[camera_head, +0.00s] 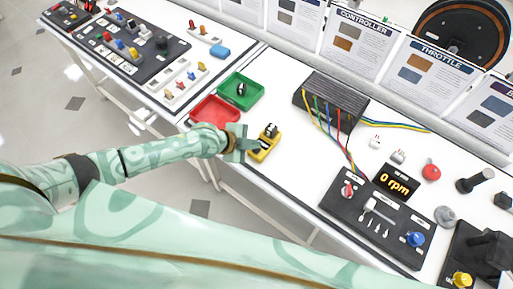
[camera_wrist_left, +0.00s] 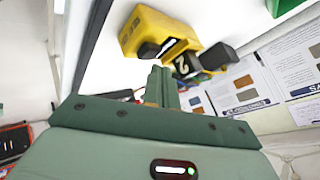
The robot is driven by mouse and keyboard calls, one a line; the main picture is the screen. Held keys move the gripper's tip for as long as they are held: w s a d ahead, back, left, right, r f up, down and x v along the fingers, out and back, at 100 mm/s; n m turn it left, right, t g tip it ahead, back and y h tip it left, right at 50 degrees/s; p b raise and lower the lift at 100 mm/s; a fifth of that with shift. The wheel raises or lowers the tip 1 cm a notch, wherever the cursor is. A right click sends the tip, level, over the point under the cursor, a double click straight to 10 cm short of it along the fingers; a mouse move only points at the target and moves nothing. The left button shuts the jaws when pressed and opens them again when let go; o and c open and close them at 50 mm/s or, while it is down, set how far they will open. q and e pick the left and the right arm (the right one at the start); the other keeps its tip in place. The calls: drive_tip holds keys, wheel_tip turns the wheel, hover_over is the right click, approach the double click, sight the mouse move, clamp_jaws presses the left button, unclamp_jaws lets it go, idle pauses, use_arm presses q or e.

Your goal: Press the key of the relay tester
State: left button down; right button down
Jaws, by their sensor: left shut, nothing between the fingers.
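The relay tester is a small yellow box (camera_head: 262,153) on the white table, in front of the red and green trays. Black parts stand on top of it. In the left wrist view, the yellow body (camera_wrist_left: 150,30) shows close ahead, with a pale strip, a black block marked 2 and a dark grey part (camera_wrist_left: 217,56) beside it. I cannot tell for sure which part is the key. My left gripper (camera_head: 254,145) is shut and empty, at the tester's left side in the head view. In the left wrist view its fingertips (camera_wrist_left: 160,72) point at the tester; contact is unclear.
A red tray (camera_head: 203,118) and a green tray (camera_head: 258,91) holding a black part lie just behind. The table's front edge is close to my arm.

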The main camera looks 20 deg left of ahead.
sight(253, 150)
use_arm(q)
drive_tip(key=shift+f, duration=0.3)
drive_tip(key=shift+f+b, duration=0.45)
drive_tip(key=shift+b, duration=0.05)
idle(0.5)
drive_tip(key=shift+r, duration=0.1)
drive_tip(key=shift+r+p, duration=0.75)
drive_tip(key=shift+r, duration=0.05)
wheel_tip(253, 150, up, 5)
drive_tip(key=p, duration=0.4)
idle(0.4)
idle(0.5)
